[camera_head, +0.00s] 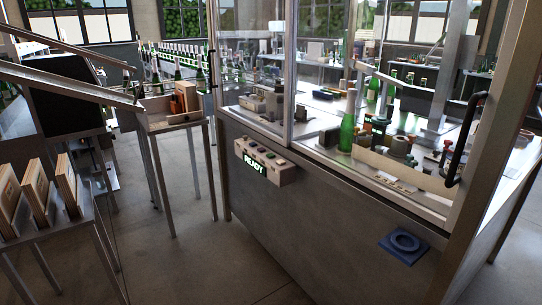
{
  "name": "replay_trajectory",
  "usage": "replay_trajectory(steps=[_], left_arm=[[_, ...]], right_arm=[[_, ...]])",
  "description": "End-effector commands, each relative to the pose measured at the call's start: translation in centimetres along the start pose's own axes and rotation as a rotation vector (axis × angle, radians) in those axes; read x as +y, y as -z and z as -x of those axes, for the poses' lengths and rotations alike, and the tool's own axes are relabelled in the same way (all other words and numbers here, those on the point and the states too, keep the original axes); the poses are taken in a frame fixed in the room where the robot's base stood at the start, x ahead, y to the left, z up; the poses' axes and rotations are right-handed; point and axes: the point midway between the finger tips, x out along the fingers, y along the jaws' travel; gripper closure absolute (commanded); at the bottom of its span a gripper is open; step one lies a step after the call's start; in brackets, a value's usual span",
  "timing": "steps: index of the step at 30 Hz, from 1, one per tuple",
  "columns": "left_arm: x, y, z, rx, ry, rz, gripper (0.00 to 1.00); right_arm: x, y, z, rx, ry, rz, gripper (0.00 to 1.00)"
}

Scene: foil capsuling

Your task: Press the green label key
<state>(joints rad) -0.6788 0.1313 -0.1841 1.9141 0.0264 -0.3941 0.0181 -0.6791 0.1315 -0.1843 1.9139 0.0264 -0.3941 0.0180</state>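A beige control box (283,172) is fixed to the front of the machine cabinet, below the glass enclosure. Neither of my grippers shows in the head view.
The grey machine cabinet (320,225) has a glass enclosure with a green bottle (347,132) inside and a dark door handle (466,138). A blue ring fixture (404,243) sits low on its front. A crate table (172,122) stands left. Floor between is clear.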

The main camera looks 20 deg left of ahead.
Motion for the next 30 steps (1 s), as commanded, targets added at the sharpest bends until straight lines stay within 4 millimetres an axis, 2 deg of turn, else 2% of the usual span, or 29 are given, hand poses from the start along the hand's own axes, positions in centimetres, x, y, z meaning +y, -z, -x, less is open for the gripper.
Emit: replay_trajectory(steps=[1,9,11,30], left_arm=[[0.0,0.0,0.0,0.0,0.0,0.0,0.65],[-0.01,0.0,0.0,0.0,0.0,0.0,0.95],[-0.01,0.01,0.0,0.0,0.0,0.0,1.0],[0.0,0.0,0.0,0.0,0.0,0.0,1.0]], right_arm=[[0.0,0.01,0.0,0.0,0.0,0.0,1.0],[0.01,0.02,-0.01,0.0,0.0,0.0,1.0],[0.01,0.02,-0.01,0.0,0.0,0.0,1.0],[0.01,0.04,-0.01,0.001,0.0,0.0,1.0]])
